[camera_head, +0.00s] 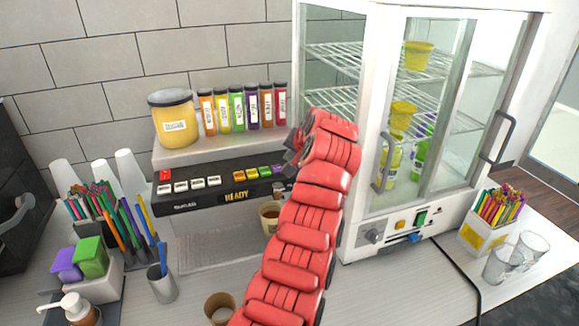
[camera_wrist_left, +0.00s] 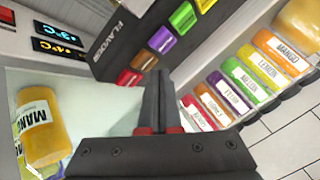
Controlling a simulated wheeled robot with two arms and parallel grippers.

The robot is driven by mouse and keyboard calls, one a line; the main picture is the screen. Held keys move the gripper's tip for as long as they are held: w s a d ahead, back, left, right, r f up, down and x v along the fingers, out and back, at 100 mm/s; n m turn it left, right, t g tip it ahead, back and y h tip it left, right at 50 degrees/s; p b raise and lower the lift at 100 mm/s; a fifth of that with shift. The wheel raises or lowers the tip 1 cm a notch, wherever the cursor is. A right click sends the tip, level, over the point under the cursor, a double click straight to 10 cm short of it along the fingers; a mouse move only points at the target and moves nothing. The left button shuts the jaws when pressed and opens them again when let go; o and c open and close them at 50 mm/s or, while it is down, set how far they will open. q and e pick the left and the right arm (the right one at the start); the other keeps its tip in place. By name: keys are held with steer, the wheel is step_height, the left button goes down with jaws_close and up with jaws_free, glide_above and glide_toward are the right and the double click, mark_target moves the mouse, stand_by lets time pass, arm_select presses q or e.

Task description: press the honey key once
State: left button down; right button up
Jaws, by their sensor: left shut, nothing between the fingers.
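The dispenser's flavor panel carries a row of coloured keys. In the left wrist view, the amber-brown key (camera_wrist_left: 143,60), between the purple key (camera_wrist_left: 162,40) and the red key (camera_wrist_left: 128,80), matches the place of the amber bottle in the bottle row, so it looks like the honey key; its label is not readable. My left gripper (camera_wrist_left: 158,73) is shut and empty, its tips close beside the amber key in the picture. I cannot tell whether they touch. In the head view the left gripper (camera_head: 294,150) hides the panel's right end. My right gripper is not in view.
Flavor bottles (camera_head: 237,110) and a yellow jar (camera_head: 173,120) stand on the shelf above the panel. A glass cabinet (camera_head: 370,120) stands close on the right. A cup (camera_head: 269,216) sits below the panel. Straws and cups crowd the left counter.

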arm_select(q)
steer(key=shift+f, duration=0.4)
steer(key=shift+f+b, duration=0.4)
steer(key=shift+b, duration=0.05)
stand_by(0.4)
steer(key=shift+r, duration=0.95)
steer(key=shift+r+p, duration=1.05)
steer(key=shift+r, duration=1.4)
stand_by(2.1)
